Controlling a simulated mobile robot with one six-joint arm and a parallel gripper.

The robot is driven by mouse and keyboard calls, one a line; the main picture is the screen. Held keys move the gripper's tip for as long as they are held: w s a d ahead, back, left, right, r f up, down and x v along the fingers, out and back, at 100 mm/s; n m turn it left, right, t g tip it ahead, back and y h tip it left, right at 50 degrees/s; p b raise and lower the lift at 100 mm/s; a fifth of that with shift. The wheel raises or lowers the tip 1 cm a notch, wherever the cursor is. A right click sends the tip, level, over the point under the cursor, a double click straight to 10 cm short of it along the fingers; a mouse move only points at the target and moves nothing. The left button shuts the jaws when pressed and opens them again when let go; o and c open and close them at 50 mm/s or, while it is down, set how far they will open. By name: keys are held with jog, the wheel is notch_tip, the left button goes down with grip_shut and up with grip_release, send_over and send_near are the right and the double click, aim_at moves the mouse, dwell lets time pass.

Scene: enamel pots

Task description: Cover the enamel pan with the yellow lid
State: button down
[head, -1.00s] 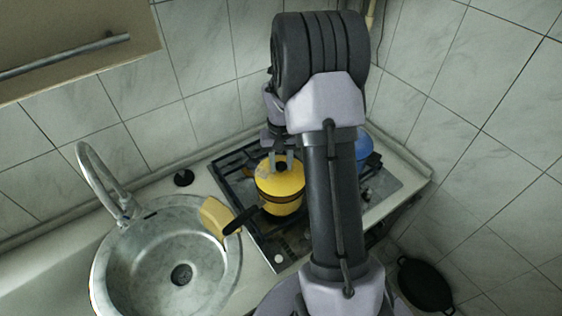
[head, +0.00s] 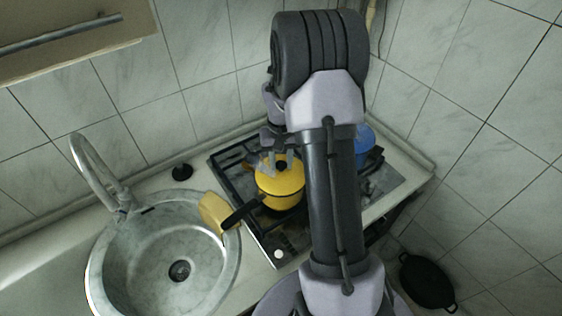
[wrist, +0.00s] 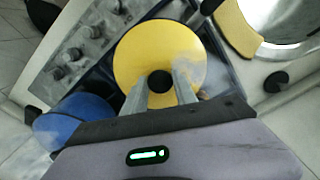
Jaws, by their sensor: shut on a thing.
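The yellow lid (wrist: 160,50) has a round black knob (wrist: 160,82). In the wrist view my gripper (wrist: 160,88) has its two fingers on either side of this knob and is shut on it. In the head view the lid (head: 272,166) is over the yellow enamel pan (head: 281,198), which stands on the stove. The pan's black handle (head: 240,212) points left toward the sink. My gripper (head: 271,156) is at the lid's top, partly hidden by my arm. Whether the lid sits fully flat on the rim cannot be told.
A blue pot (head: 365,140) stands on the stove (head: 385,182) behind my arm, and it also shows in the wrist view (wrist: 75,122). The round sink (head: 150,270) with its faucet (head: 95,165) is left. A yellow sponge-like item (head: 212,212) lies at its rim. Tiled walls close the corner.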

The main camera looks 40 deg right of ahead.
jog(key=shift+f, duration=0.2)
jog(key=c, duration=0.9)
grip_release()
notch_tip(320, 180, up, 18)
jog(key=p, duration=0.3)
jog(key=shift+f, duration=0.25)
